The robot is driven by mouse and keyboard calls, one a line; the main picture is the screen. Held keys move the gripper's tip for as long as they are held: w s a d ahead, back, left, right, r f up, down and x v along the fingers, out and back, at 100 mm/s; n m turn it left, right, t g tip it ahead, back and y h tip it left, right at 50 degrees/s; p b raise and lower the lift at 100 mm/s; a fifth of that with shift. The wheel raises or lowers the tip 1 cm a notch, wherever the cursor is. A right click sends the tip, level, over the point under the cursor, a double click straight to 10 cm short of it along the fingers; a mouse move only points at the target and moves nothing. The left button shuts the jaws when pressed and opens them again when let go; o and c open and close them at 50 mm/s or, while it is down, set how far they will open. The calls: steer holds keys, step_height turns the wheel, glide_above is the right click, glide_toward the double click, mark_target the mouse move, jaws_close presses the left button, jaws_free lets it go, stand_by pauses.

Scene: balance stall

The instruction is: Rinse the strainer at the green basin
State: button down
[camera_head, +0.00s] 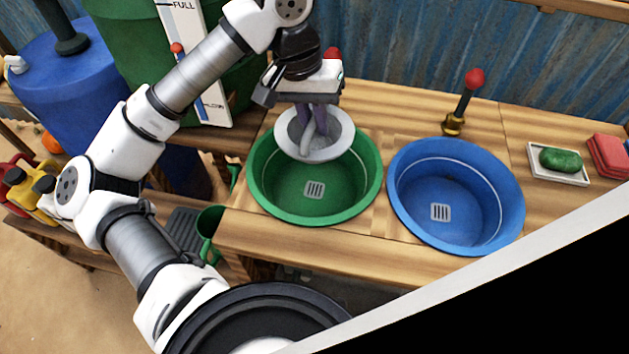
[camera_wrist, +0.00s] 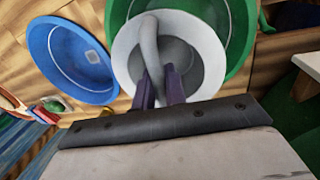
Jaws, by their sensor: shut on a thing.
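The strainer (camera_head: 337,131) is a pale grey round bowl with a thick curved grey handle. My gripper (camera_head: 312,128) is shut on the handle and holds the strainer over the back of the green basin (camera_head: 345,205). In the wrist view the strainer (camera_wrist: 207,62) lies in front of my purple fingers (camera_wrist: 160,88), with the green basin (camera_wrist: 241,38) around and behind it. I cannot tell whether the strainer touches the basin's rim. The basin has a grey drain grate, and no water shows in it. A red knob behind my gripper is mostly hidden.
A blue basin (camera_head: 455,185) sits to the right, with a red-knobbed brass tap (camera_head: 463,103) behind it. Green soap (camera_head: 561,160) on a white dish and red sponges (camera_head: 608,155) lie further right. A green mug (camera_head: 210,228) hangs at the counter's left edge. A green barrel stands behind my arm.

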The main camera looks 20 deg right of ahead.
steer(key=shift+r, duration=0.15)
steer(key=shift+r+p, duration=0.55)
steer(key=shift+r, duration=1.35)
steer(key=shift+f, duration=0.1)
